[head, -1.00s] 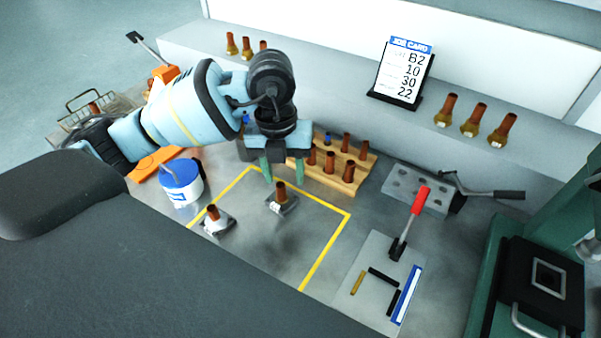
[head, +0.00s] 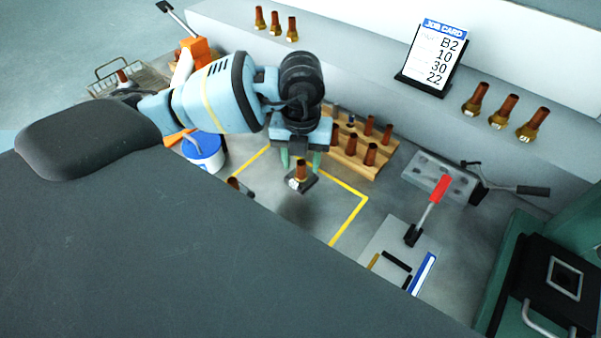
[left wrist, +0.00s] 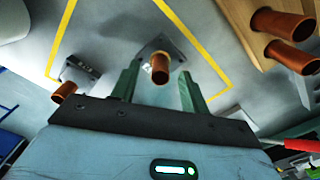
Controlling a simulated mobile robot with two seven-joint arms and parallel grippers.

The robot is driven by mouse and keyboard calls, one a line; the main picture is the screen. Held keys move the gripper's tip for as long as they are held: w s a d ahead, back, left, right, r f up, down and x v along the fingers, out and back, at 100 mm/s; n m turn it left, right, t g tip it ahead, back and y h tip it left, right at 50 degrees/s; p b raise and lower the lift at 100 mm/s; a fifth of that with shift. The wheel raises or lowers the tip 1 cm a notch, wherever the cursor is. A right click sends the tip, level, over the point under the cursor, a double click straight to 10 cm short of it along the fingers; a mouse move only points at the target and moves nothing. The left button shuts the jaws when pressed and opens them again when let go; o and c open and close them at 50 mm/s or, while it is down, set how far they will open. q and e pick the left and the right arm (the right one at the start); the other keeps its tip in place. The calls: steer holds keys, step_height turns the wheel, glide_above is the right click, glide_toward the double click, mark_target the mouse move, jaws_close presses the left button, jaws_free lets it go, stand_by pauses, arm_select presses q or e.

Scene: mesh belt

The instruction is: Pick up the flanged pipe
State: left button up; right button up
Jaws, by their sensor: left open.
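A flanged pipe (head: 301,171), a copper tube on a square grey flange, stands upright inside the yellow outline. It also shows in the left wrist view (left wrist: 160,68), centred between my fingers. A second flanged pipe (head: 234,183) stands to its left, partly hidden by my own body in the head view; its tube (left wrist: 64,92) shows at the left of the wrist view. My left gripper (head: 300,158) is open, with green fingers pointing down just behind and above the first pipe. In the wrist view, the left gripper (left wrist: 159,72) holds nothing; contact cannot be told.
A wooden rack (head: 352,160) with several copper pipes stands close right of my left gripper. A white and blue tub (head: 204,155) stands left. A grey block with a lever (head: 437,180) and a red-handled tool (head: 430,208) lie right. More brass-based pipes line the ledge.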

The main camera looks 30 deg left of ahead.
arm_select(q)
steer(key=shift+f, duration=1.1)
jaws_close()
